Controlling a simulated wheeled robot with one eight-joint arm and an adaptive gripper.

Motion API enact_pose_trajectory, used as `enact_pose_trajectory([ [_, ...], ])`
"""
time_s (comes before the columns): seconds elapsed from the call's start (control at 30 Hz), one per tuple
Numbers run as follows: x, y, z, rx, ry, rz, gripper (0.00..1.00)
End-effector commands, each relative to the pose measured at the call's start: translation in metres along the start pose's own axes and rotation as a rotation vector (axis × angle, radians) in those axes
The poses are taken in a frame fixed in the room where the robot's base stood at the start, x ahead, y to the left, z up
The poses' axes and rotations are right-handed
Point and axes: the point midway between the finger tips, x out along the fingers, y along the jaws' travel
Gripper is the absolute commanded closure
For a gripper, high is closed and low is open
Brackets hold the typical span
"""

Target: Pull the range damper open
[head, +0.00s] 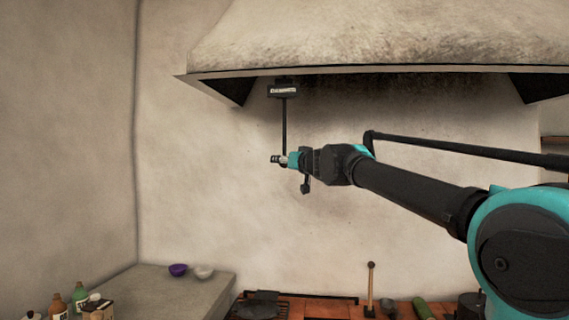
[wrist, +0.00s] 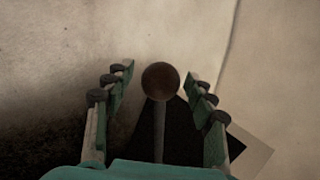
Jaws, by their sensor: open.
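The range damper is a thin dark rod (head: 284,125) hanging from a small labelled box (head: 284,88) under the hood's front edge. In the wrist view its round brown knob (wrist: 160,80) ends the grey rod (wrist: 159,130). My gripper (head: 279,160) is at the rod's lower end and hides the knob in the head view. In the wrist view my open gripper (wrist: 159,74) has its fingers on either side of the knob and rod. Gaps show on both sides, so neither finger appears to touch.
The plaster hood (head: 390,35) spans above my arm, its lower edge close over the box. A stone counter (head: 150,285) below left holds a purple bowl (head: 178,270), a pale bowl (head: 204,272) and bottles. The wall around the rod is bare.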

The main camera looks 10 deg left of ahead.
Motion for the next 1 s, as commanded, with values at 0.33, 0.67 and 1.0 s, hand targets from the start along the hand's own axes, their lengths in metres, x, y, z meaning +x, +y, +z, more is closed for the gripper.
enact_pose_trajectory([
  [0.33,0.0032,0.0000,0.0002,0.000,0.000,0.000,0.44],
  [0.67,0.0030,0.0001,0.0001,0.000,0.000,0.000,0.85],
  [1.0,0.0030,0.0003,0.0010,0.000,0.000,0.000,1.00],
])
